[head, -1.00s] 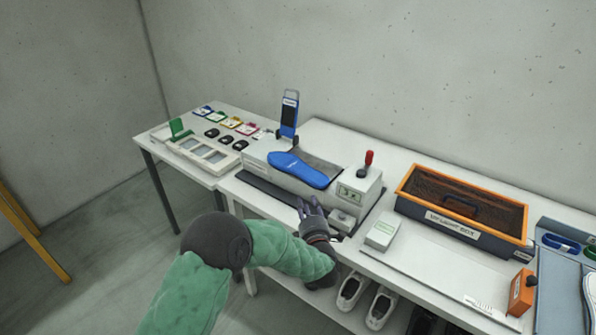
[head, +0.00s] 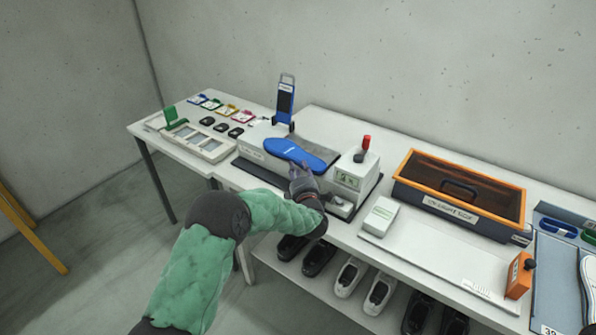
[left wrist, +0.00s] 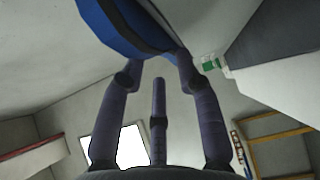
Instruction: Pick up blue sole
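The blue sole (head: 288,151) lies on top of the grey and white machine (head: 350,180), partly over its dark plate. My left gripper (head: 301,172) is at the near edge of the sole, towards its right end. In the left wrist view the sole's blue edge with a dark underside (left wrist: 120,30) fills the top, just past the fingertips. The fingers (left wrist: 158,75) stand apart with a gap between them, and no grip on the sole shows. Whether a fingertip touches it is hard to tell.
The machine has a red-topped lever (head: 364,146) on its right and an upright blue holder (head: 285,100) behind. An orange-rimmed box (head: 400,182) stands to the right, with a small white box (head: 380,215) nearer. Shoes (head: 350,275) sit on the shelf below.

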